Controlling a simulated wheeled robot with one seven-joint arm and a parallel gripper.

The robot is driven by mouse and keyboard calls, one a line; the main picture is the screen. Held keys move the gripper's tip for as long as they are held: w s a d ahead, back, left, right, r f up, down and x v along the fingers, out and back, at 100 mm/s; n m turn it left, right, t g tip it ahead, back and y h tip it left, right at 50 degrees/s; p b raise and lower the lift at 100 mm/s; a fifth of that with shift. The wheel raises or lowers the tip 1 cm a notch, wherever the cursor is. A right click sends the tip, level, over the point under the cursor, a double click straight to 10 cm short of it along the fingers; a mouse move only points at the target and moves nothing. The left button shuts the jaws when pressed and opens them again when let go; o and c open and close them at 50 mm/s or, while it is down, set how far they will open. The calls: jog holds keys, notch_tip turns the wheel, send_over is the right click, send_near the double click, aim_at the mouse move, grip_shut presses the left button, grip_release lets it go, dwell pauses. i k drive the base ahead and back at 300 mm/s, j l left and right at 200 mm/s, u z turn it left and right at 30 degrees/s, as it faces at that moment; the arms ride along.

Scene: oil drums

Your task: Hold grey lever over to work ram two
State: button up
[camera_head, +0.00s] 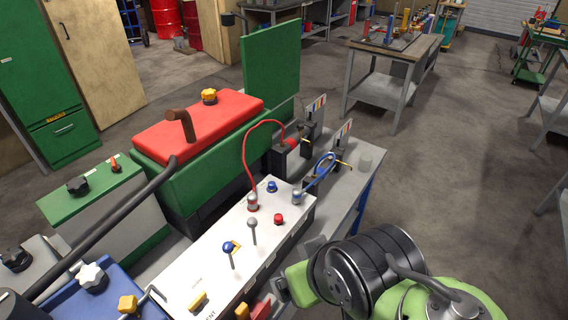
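A white control box (190,284) lies along the bench and carries two upright levers. The grey-knobbed lever (252,231) stands nearly upright, to the right of and behind the blue-knobbed lever (230,255). A red hose (246,147) and a blue hose (324,170) run from fittings on the box to two small ram stations, one with a red hose end (291,143), one with a blue hose end (332,157). My gripper (296,268) is at the right side of the box, apart from the grey lever. Its fingers are mostly hidden by my wrist.
A red knob (278,219) and a blue knob (272,187) sit on the box near the grey lever. A green machine with a red lid (205,125) stands behind left. Open floor (460,200) lies to the right.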

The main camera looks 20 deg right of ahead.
aim_at(252, 222)
jog(key=l+u, duration=0.15)
jog(key=u, duration=0.25)
jog(key=l+u, duration=0.15)
jog(key=u, duration=0.2)
jog(key=l+u, duration=0.15)
jog(key=u, duration=0.25)
jog(key=l+u, duration=0.1)
jog(key=u, duration=0.3)
